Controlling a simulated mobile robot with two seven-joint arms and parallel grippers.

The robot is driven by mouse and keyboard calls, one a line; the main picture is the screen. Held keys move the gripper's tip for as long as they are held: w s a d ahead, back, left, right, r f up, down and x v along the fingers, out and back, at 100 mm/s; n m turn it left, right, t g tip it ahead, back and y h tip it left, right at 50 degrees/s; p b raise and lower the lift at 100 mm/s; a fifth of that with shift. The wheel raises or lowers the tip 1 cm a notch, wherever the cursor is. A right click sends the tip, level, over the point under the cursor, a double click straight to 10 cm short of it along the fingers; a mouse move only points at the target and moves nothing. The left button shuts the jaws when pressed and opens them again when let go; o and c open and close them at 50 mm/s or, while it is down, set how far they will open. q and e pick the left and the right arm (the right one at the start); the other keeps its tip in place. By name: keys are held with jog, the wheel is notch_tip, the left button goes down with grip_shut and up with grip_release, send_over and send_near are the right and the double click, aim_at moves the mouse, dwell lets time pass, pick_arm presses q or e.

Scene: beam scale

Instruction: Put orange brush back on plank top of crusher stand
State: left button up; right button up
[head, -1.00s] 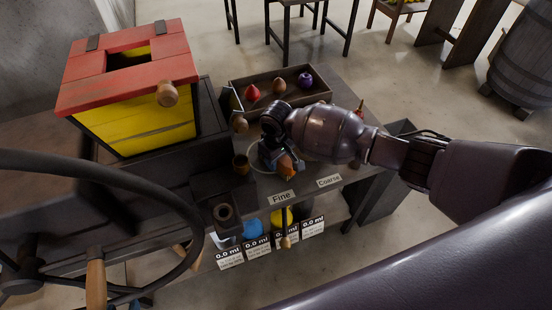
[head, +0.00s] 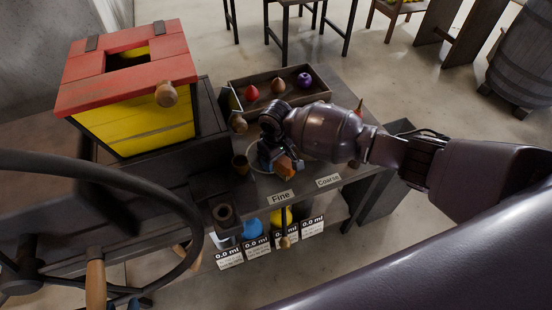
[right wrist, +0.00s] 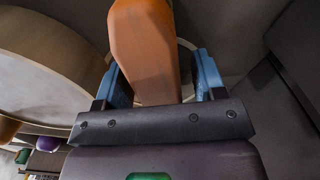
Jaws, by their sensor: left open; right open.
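The orange brush (right wrist: 145,45) lies between the two blue fingers of my right gripper (right wrist: 160,75) in the right wrist view. A narrow gap shows beside it and the fingers stand apart, not clamped on it. In the head view the orange brush (head: 285,167) shows just below my right gripper (head: 278,160), low over the dark plank top (head: 247,192) near the Fine label. Whether the brush rests fully on the plank is hidden by the gripper. My left gripper is not in view.
A red-and-yellow crusher box (head: 140,130) stands at the left. A wooden tray (head: 240,85) with fruit is behind the gripper. Fine (head: 280,197) and Coarse (head: 328,181) labels mark the front edge. A dark wheel (head: 180,190) fills the lower left.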

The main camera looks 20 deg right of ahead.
notch_tip(320, 180, up, 10)
jog(key=shift+r+p, duration=0.25)
jog(key=shift+p, duration=0.95)
jog(key=shift+r, duration=0.65)
pick_arm(q)
jog(key=shift+s+a+r, duration=0.2)
jog(key=shift+s+r, duration=0.45)
jog(key=shift+w+r, duration=0.1)
jog(key=shift+w, duration=0.1)
